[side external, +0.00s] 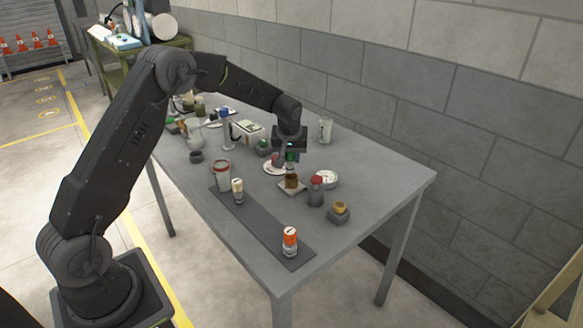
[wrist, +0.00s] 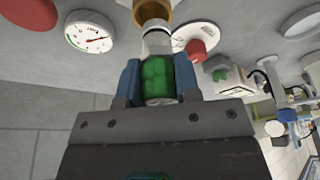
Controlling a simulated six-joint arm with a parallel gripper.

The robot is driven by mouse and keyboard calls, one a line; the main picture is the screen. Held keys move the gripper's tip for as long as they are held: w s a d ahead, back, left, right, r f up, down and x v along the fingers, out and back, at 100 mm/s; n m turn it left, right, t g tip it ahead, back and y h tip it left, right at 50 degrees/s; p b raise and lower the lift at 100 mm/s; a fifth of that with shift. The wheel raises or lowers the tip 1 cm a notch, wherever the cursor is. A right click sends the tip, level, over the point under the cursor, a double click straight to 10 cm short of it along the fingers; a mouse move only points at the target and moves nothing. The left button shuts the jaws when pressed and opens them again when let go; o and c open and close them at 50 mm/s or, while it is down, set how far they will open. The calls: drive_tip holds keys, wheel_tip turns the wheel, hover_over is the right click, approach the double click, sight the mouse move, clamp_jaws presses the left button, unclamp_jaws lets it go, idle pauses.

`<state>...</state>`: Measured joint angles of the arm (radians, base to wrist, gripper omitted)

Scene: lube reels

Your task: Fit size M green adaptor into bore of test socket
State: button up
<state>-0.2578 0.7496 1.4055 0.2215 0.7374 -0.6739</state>
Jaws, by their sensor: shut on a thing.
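My gripper (side external: 291,150) is over the far right half of the table, pointing down. In the wrist view its blue fingers (wrist: 158,80) are shut on the sides of the green adaptor (wrist: 158,72), which has a pale metal end pointing away from the gripper. The adaptor shows as a small green patch in the side view (side external: 291,157). The brown test socket (side external: 291,181) stands on a pale square base below it, with a gap seeming to remain between them. In the wrist view the socket (wrist: 152,9) is cut by the top edge, in line with the adaptor's end.
A white disc with a red knob (side external: 273,167) lies close left of the socket. A dark mat (side external: 262,226) bears an orange-topped jar (side external: 290,241).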

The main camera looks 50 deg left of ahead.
sight(292, 167)
drive_tip(key=shift+w+d+f, duration=0.15)
drive_tip(key=shift+f, duration=1.95)
drive_tip(key=shift+f, duration=0.15)
drive_tip(key=o, duration=1)
